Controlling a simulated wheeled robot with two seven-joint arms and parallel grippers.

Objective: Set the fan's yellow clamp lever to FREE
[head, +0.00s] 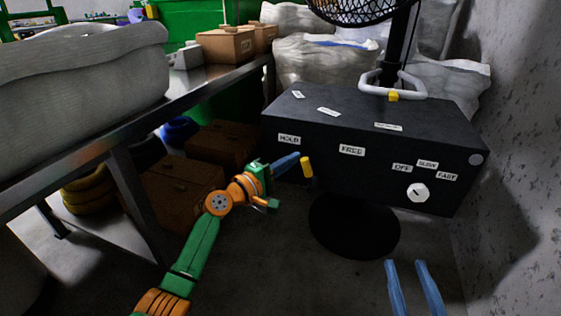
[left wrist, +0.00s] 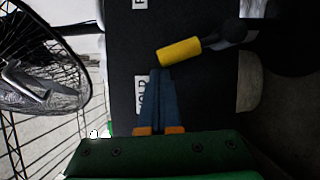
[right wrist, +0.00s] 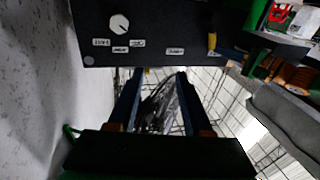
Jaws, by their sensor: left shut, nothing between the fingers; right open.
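The yellow clamp lever (head: 307,169) is on the front of the dark fan box (head: 375,140), below and between the HOLD label (head: 289,139) and the FREE label (head: 352,150). In the left wrist view the lever (left wrist: 180,51) lies tilted, its yellow end between the two labels. My left gripper (head: 297,156) is shut and empty, its fingertips (left wrist: 160,71) right beside the lever's yellow end on the HOLD side. I cannot tell whether they touch. The lever also shows in the right wrist view (right wrist: 212,41). My right gripper (head: 408,264) is open and empty, low in front of the box.
A white knob (head: 418,192) with OFF, SLOW and FAST labels is at the box's right. The fan (head: 352,8) stands above. A metal table (head: 190,92) and cardboard boxes (head: 180,190) are at left, a concrete wall (head: 525,130) at right.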

